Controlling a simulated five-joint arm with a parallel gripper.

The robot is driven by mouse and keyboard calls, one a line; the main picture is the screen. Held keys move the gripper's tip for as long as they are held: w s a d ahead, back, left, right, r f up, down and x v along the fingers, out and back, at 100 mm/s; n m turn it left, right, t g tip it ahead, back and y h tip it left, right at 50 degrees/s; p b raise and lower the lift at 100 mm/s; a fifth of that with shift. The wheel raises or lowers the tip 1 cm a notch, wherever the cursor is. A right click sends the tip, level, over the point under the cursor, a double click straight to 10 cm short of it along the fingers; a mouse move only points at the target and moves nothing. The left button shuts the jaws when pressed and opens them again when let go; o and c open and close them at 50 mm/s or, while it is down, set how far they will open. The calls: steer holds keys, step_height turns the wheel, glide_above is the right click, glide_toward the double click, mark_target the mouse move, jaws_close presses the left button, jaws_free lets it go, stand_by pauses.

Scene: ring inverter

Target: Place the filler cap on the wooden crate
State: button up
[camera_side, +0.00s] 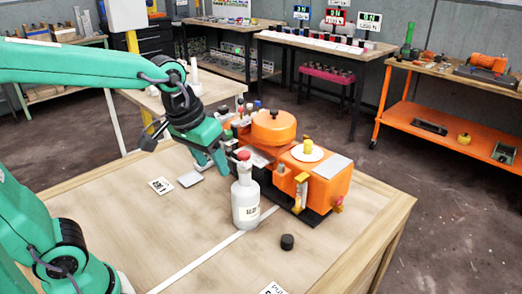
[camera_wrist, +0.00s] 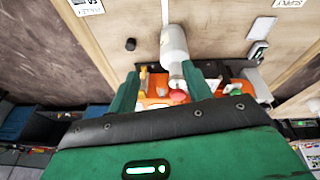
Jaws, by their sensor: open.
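A small black cap (camera_side: 287,242) lies on the wooden work surface (camera_side: 350,232), in front of the orange machine (camera_side: 322,185); the wrist view shows it too (camera_wrist: 130,44). A white bottle (camera_side: 245,206) with a red cap (camera_side: 243,155) stands upright to its left. I cannot tell which cap is the filler cap. The framed wooden surface may be the crate's top; no separate crate is clear. My gripper (camera_side: 221,168) is open, pointing down behind the bottle. In the wrist view, the fingers (camera_wrist: 160,84) flank part of the machine, with the bottle near the right finger.
The machine carries a round orange lid (camera_side: 273,126) and a yellow knob (camera_side: 308,147) on a white disc. The front of the wooden surface is mostly clear. Workbenches stand farther back.

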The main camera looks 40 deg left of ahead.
steer(key=s+a+m+t, duration=0.1)
steer(key=s+a+t, duration=0.1)
steer(key=s, duration=0.6)
steer(key=shift+s+a+m, duration=0.25)
steer(key=shift+a+m, duration=0.05)
steer(key=shift+a, duration=0.55)
steer(key=shift+f, duration=0.1)
